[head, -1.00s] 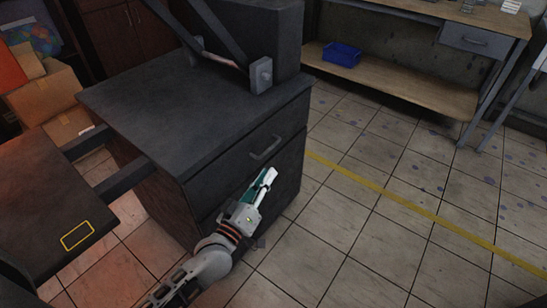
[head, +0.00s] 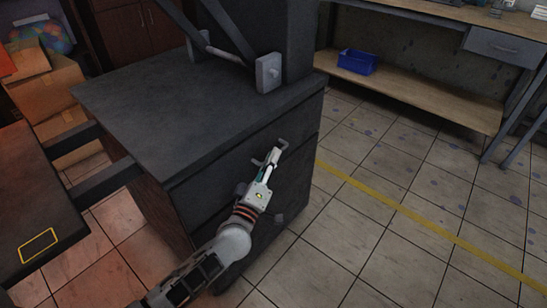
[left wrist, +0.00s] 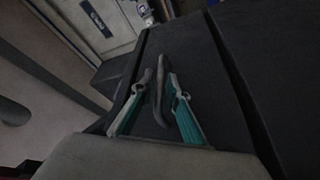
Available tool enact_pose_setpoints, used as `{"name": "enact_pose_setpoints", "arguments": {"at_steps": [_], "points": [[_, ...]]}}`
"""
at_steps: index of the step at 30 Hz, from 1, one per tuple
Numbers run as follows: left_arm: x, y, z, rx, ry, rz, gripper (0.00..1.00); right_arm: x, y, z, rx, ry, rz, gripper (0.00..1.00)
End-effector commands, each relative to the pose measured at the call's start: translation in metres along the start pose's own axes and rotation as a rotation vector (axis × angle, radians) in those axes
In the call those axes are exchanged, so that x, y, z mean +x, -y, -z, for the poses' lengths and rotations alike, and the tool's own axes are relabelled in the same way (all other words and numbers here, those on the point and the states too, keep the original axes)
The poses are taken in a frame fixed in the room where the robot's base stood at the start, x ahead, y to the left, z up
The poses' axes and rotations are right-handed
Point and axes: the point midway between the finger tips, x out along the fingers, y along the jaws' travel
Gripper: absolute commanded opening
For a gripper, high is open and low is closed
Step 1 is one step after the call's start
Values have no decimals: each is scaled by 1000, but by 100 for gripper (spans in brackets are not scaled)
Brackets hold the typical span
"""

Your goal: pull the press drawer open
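The press (head: 185,100) is a dark grey cabinet with a flat top and a machine frame on it. Its upper drawer front (head: 212,178) looks shut, flush with the cabinet. The grey bar handle (head: 283,143) is partly hidden behind my left gripper (head: 271,157) in the head view. In the left wrist view, the handle (left wrist: 161,85) lies between the two teal-lined fingers of my left gripper (left wrist: 160,77), with gaps visible on both sides. The left gripper is open around the handle and not clamped on it. My right gripper is not in view.
A dark table (head: 30,200) with a yellow outlined rectangle stands at left. Cardboard boxes (head: 52,92) are behind it. A workbench (head: 420,95) with a blue bin (head: 357,62) stands at back right. The tiled floor (head: 370,215) right of the press is clear, crossed by a yellow line.

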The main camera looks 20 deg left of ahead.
Motion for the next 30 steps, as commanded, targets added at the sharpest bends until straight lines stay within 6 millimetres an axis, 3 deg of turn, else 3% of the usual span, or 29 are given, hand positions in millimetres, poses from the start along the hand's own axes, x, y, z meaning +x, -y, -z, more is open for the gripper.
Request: {"name": "enact_pose_setpoints", "arguments": {"at_steps": [11,13,23,30], "points": [[7,0,0,-1,0,0,15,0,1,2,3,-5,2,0],[7,0,0,-1,0,0,0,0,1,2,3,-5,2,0],[5,-4,-4,-2,0,-1,0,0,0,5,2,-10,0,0],[-4,-22,-26,-3,0,-1,0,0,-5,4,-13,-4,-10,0]]}}
